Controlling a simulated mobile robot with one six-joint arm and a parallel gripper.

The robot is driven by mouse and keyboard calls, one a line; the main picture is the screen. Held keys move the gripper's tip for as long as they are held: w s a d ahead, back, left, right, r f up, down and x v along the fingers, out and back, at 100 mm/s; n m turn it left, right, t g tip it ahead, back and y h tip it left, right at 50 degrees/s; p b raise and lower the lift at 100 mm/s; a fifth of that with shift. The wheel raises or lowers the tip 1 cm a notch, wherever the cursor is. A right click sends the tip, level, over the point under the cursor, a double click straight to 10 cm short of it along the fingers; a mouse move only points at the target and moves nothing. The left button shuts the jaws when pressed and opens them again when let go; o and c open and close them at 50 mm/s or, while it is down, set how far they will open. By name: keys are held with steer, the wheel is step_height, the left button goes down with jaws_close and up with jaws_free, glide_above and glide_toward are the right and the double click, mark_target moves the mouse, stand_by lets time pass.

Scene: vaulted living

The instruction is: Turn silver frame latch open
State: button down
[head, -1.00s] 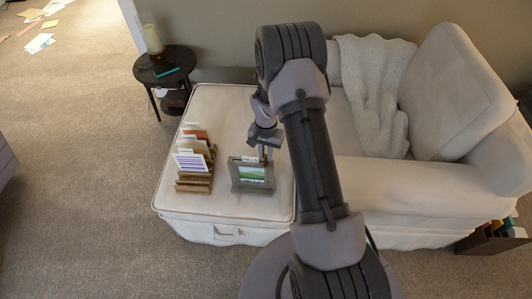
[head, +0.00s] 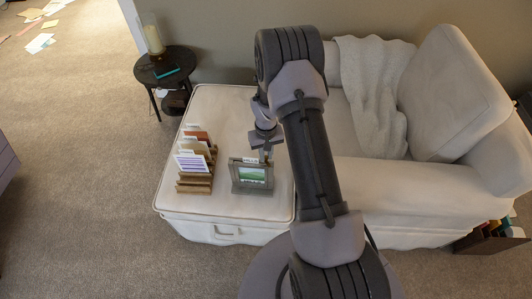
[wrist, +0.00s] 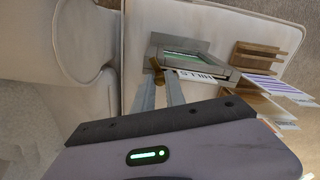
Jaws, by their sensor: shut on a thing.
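The silver-grey picture frame (head: 235,177) stands on the cream ottoman, with a green landscape picture and a white label on its top edge. In the wrist view the frame (wrist: 222,71) shows from above, and the label reads "HILLS". A small brownish-brass latch (wrist: 155,64) sits at the frame's top edge beside the label. My gripper (wrist: 159,76) is shut on the latch, its two fingers reaching to it. In the head view my gripper (head: 265,156) is at the frame's upper right corner and partly hidden by my arm. The latch's exact angle is hard to tell.
A wooden rack (head: 194,187) with several upright cards stands just left of the frame. The cream ottoman (head: 222,109) is clear behind them. A sofa (head: 430,179) with a throw is at right; a dark side table (head: 147,71) with a candle stands behind left.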

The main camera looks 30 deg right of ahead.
mark_target(266, 157)
steer(key=n+p, duration=0.1)
steer(key=n, duration=0.4)
steer(key=shift+n, duration=0.3)
steer(key=n+p, duration=0.1)
steer(key=n, duration=0.4)
steer(key=shift+n, duration=0.4)
steer(key=c, duration=1.6)
jaws_free()
steer(key=shift+c, duration=0.2)
step_height(266, 157, up, 17)
steer(key=p, duration=0.6)
steer(key=shift+r, duration=0.2)
